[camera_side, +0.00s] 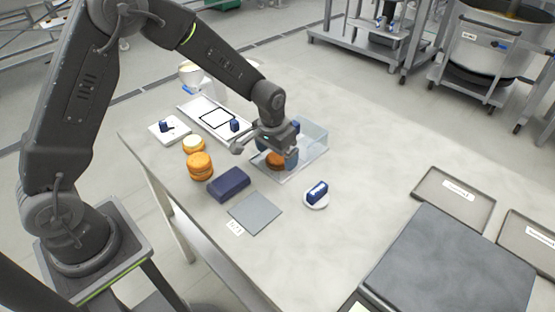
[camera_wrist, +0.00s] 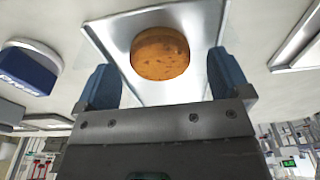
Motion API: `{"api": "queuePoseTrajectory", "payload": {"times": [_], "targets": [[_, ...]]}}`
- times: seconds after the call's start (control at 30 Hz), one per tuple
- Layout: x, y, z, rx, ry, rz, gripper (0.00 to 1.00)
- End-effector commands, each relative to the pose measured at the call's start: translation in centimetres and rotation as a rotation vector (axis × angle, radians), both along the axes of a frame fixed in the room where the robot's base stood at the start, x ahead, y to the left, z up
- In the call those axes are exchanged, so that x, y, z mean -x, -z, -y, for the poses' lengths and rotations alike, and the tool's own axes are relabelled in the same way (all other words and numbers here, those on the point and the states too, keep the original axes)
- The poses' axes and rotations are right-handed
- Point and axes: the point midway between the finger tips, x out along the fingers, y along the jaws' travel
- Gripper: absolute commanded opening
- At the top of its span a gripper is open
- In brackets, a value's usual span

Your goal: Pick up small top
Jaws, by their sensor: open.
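My gripper (camera_side: 281,152) is open over a clear-walled tray (camera_side: 318,150). A brown-orange round (camera_side: 275,160) is in the tray below it. In the wrist view the round (camera_wrist: 160,53) shows ahead of and between the two blue fingertips (camera_wrist: 164,80), with a gap on each side. I cannot tell whether the fingers are level with it. A larger orange round stack (camera_side: 200,168) and a smaller round with a pale top (camera_side: 193,145) stand on the table to the left. I cannot tell for sure which round is the small top.
A dark blue block (camera_side: 229,184) and a grey square plate (camera_side: 255,213) lie in front of the tray. A white board (camera_side: 190,108) with a black outline lies behind. The table's centre right is clear.

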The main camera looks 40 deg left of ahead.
Motion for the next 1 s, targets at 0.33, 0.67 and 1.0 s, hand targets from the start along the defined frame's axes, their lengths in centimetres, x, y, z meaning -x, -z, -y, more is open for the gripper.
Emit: {"api": "queuePoseTrajectory", "payload": {"times": [0.33, 0.67, 1.0], "targets": [[-0.16, 1.28, 0.00, 0.000, 0.000, 0.001, 0.95], [-0.15, 1.25, 0.00, 0.000, 0.000, 0.001, 0.66], [-0.15, 1.23, 0.00, 0.000, 0.000, 0.001, 0.54]]}}
